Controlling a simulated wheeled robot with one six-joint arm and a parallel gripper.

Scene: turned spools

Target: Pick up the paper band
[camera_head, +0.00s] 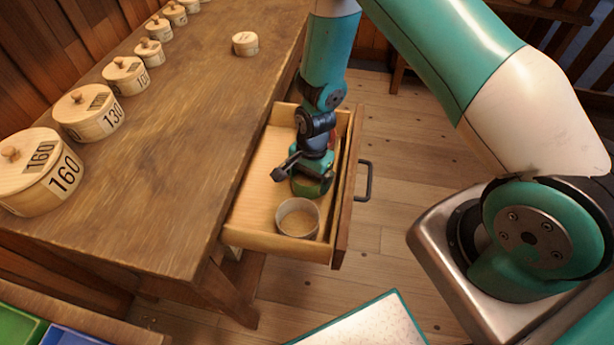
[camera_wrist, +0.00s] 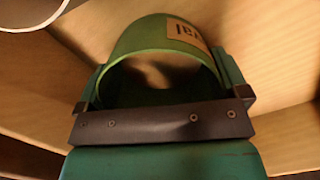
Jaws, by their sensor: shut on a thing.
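In the wrist view, a green band (camera_wrist: 145,37), a hollow ring with a tan label marked with dark letters, sits between the two fingers of my gripper (camera_wrist: 163,88). My gripper is shut on it from both sides. In the head view, my gripper (camera_head: 311,178) is down inside the open drawer, and the green band (camera_head: 312,189) shows only partly beneath it. A pale, thin-walled round band (camera_head: 297,218) stands in the drawer's near end, apart from my gripper. Its rim also shows at the wrist view's upper left (camera_wrist: 32,27).
The wooden drawer (camera_head: 286,244) is pulled out from the table (camera_head: 170,150); its walls surround my gripper. Several lidded wooden boxes with numbers (camera_head: 90,112) line the table's left side. A small round wooden piece (camera_head: 245,44) stands alone farther back. The table's middle is clear.

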